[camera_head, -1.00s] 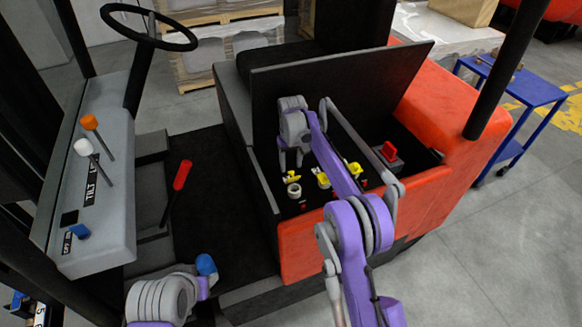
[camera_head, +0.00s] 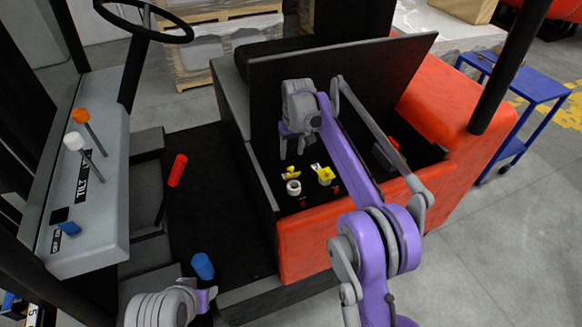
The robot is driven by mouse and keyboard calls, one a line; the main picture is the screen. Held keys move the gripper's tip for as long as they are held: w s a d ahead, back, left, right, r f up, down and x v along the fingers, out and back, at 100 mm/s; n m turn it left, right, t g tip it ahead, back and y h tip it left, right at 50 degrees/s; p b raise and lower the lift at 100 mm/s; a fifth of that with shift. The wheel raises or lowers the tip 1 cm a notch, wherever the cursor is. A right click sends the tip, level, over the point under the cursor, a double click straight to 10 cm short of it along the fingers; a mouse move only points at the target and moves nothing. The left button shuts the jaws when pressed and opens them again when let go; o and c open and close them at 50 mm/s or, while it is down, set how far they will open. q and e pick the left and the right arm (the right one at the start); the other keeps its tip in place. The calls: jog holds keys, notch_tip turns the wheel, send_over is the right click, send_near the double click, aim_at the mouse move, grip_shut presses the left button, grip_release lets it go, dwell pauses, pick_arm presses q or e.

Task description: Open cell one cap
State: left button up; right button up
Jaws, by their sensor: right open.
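The open battery compartment (camera_head: 300,212) shows a yellow cap (camera_head: 290,174) at its left end, beside a white ring-shaped cell opening (camera_head: 293,188). A second yellow cap (camera_head: 325,174) sits to its right. I cannot tell which cap is cell one; no label is readable. My right gripper (camera_head: 291,149) is open, pointing down into the compartment, just above and behind the left yellow cap. I see no contact. My right arm hides the cells farther right. Of my left arm only a grey and purple link shows at the bottom edge; its fingers are not visible.
The compartment's raised black lid (camera_head: 385,70) stands close behind my right gripper. A red-and-grey connector (camera_head: 386,152) is at the right, partly hidden. A red-handled lever (camera_head: 178,170) and a blue cylinder (camera_head: 203,266) are to the left. A blue cart (camera_head: 540,85) stands far right.

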aim_at(291, 168)
jog(key=s+d+r+t+b, duration=0.1)
jog(key=s+r+t+b, duration=0.1)
jog(key=s+b, duration=0.25)
pick_arm(q)
notch_tip(291, 168, down, 9)
jog(key=s+b, duration=0.1)
jog(key=s, duration=0.2)
pick_arm(e)
jog(key=shift+t+y, duration=0.4)
jog(key=x, duration=0.5)
jog(key=w+x, duration=0.1)
jog(key=x, duration=0.5)
jog(key=shift+w+r, duration=0.1)
jog(key=shift+r, duration=0.2)
jog(key=shift+d, duration=0.1)
grip_shut()
pick_arm(q)
jog(key=shift+r, duration=0.1)
